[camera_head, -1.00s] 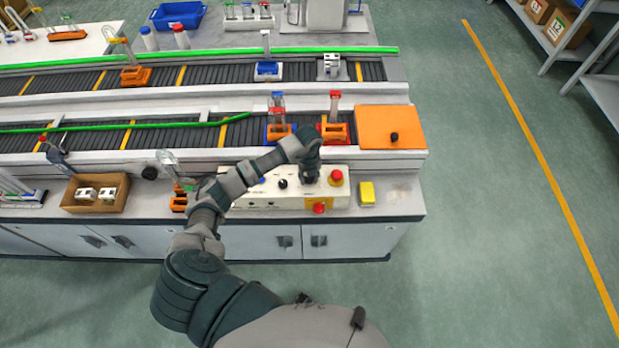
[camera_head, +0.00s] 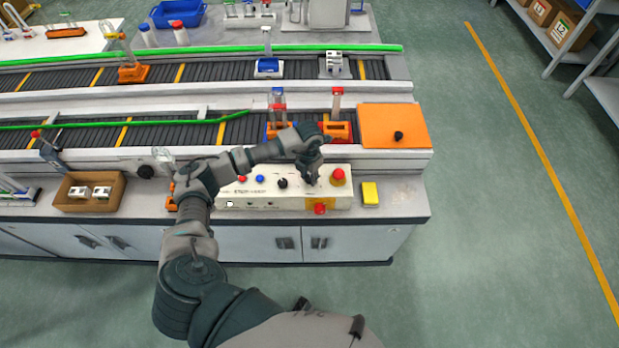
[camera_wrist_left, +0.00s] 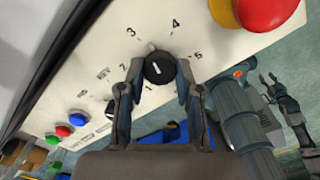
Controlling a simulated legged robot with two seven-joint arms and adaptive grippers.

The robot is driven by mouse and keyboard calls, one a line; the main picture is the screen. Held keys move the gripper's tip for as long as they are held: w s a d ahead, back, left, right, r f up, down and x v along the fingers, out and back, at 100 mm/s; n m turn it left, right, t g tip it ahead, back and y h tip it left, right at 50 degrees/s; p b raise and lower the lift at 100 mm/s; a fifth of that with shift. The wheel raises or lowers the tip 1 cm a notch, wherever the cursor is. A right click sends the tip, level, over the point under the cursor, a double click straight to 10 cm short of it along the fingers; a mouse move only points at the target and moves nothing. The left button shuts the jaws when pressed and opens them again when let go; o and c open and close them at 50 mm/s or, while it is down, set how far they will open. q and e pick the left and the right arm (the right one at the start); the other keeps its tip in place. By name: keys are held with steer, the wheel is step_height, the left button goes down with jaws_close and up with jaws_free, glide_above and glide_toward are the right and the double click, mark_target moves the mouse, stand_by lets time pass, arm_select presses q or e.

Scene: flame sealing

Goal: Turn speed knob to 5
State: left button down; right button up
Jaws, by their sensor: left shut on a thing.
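The black speed knob (camera_wrist_left: 158,69) sits on the white control panel (camera_wrist_left: 70,98), amid printed numerals 1 to 5. Its short white mark is slanted, with its upper end leaning roughly towards the 3. My left gripper (camera_wrist_left: 157,76) is shut on the knob, a finger on either side. In the head view my left gripper (camera_head: 311,180) reaches down onto the panel (camera_head: 240,202) and hides the knob. My right gripper is out of the head view; an arm with a small dark gripper (camera_wrist_left: 268,84) shows at the right of the wrist view, its jaws unclear.
A red emergency button (camera_head: 338,174) stands just right of my left gripper, and another black knob (camera_head: 283,183) to its left. A yellow block (camera_head: 370,194) lies right of the panel. An orange plate (camera_head: 393,126) and orange holders (camera_head: 338,131) stand behind.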

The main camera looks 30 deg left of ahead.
arm_select(q)
steer(key=m, duration=0.2)
steer(key=m+b, duration=0.2)
steer(key=m, duration=0.1)
steer(key=shift+w+m, duration=0.25)
steer(key=shift+m, duration=0.05)
steer(key=m+b, duration=0.2)
steer(key=m, duration=0.2)
arm_select(e)
steer(key=w+a+r, duration=0.2)
steer(key=w+r, duration=0.2)
steer(key=w, duration=0.7)
arm_select(q)
steer(key=m+b, duration=0.4)
steer(key=m, duration=0.6)
steer(key=shift+f+b, duration=0.15)
steer(key=shift+b, duration=0.2)
steer(key=shift+s+d+m+b, duration=0.1)
steer(key=shift+m+b, duration=0.3)
steer(key=shift+m, duration=0.7)
arm_select(e)
steer(key=w+a+r+t, duration=0.1)
steer(key=w+r, duration=0.5)
steer(key=r, duration=0.6)
steer(key=shift+r, duration=0.2)
steer(key=shift+s+a, duration=0.1)
steer(key=shift+a, duration=0.05)
